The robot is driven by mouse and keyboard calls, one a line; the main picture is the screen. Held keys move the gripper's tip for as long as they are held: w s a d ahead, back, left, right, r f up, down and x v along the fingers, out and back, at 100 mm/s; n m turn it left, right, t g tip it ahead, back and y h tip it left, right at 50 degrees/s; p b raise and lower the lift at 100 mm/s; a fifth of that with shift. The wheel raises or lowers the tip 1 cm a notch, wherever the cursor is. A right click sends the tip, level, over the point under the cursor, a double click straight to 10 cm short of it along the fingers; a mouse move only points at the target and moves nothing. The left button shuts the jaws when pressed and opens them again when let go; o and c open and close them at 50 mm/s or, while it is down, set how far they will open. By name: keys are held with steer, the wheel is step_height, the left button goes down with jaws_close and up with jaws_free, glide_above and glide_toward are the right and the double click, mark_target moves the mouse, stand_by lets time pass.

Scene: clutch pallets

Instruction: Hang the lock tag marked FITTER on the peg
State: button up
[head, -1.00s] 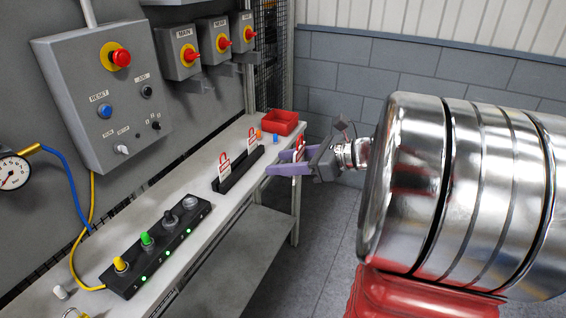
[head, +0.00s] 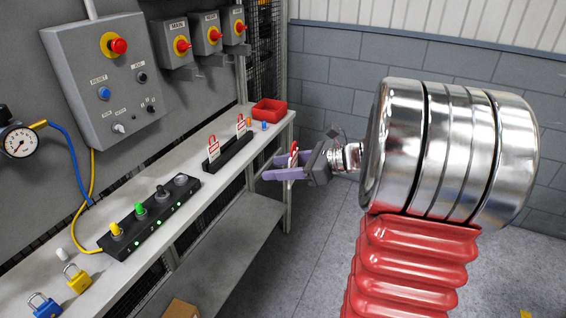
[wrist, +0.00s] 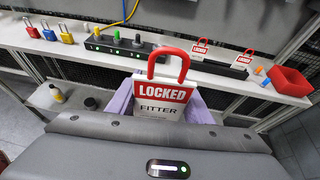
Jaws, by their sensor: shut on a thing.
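My gripper (head: 268,169) has lavender fingers and is shut on a red-and-white lock tag (head: 293,161). In the wrist view the tag (wrist: 162,97) reads LOCKED and FITTER, stands upright, and has its red loop on top. The gripper holds it off the right front edge of the bench, in free air.
The bench (head: 205,195) carries a black rack (head: 228,155) with two other tags, a red tray (head: 268,112), a button strip (head: 150,220), and yellow (head: 77,279) and blue padlocks (head: 43,305). A grey control box (head: 105,80) juts from the panel. Floor right of the bench is clear.

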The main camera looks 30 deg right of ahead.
steer(key=w+a+f+n+g+y, duration=0.1)
steer(key=w+a+f, duration=0.25)
steer(key=f, duration=0.45)
steer(key=w+a+f+n+y, duration=0.1)
steer(key=w+a+f, duration=0.1)
steer(key=a+f, duration=0.45)
steer(key=s+a+f+n+g, duration=0.1)
steer(key=a+f, duration=0.4)
steer(key=f, duration=0.2)
steer(key=s+a+f+g+y, duration=0.1)
steer(key=a+f, duration=0.4)
steer(key=f, duration=0.3)
steer(key=shift+a+f+n, duration=0.2)
steer(key=shift+n, duration=0.2)
steer(key=shift+a+g, duration=0.15)
steer(key=shift+g, duration=0.15)
